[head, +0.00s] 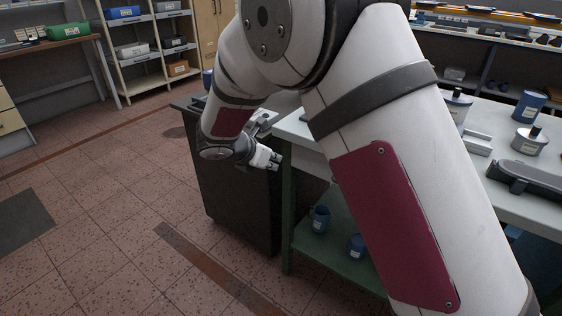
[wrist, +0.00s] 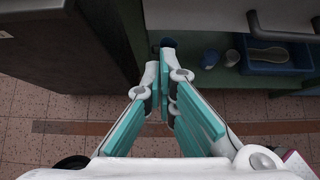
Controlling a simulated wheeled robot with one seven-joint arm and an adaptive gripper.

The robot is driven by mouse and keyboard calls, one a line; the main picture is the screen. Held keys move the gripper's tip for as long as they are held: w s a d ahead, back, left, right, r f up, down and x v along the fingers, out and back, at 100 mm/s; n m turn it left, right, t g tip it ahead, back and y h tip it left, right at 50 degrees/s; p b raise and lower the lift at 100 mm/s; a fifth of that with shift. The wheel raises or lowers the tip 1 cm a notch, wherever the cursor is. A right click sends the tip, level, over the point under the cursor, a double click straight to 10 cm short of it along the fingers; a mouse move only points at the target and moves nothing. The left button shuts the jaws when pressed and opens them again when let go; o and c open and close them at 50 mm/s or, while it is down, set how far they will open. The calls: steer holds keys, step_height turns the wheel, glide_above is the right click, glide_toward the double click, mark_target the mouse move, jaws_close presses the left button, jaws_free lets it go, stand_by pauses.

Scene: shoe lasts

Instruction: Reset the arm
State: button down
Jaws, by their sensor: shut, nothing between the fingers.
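My gripper (head: 273,162) is at the end of my bent arm in the head view. It hangs beside the left end of the workbench, in front of a dark cabinet. In the wrist view, my gripper (wrist: 166,88) points away from the camera with its teal finger pads close together at the tips. It is shut and nothing shows between the fingers. My arm covers much of the workbench in the head view.
The white-topped workbench (head: 512,205) holds several tins and tools. Its green lower shelf (head: 335,245) carries blue cups. A dark cabinet (head: 235,205) stands left of it. The wrist view shows a blue tray (wrist: 285,67).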

steer(key=s+d+r+m+g, duration=0.5)
steer(key=s+d+r+m, duration=0.95)
steer(key=s+d, duration=0.35)
steer(key=s+m+g+y, duration=0.1)
steer(key=s+m+y, duration=0.5)
steer(key=s+m, duration=1.5)
steer(key=s+r+n+t+p, duration=0.1)
steer(key=s+r+n+p, duration=0.2)
steer(key=r+p, duration=0.5)
steer(key=s+r+n+t+p, duration=0.1)
steer(key=s+r+n+p, duration=0.2)
steer(key=r+p, duration=0.5)
steer(key=shift+s+d+r+n+t, duration=0.15)
steer(key=shift+s+r+n+t, duration=0.2)
steer(key=shift+r+n, duration=0.35)
steer(key=shift+r, duration=0.15)
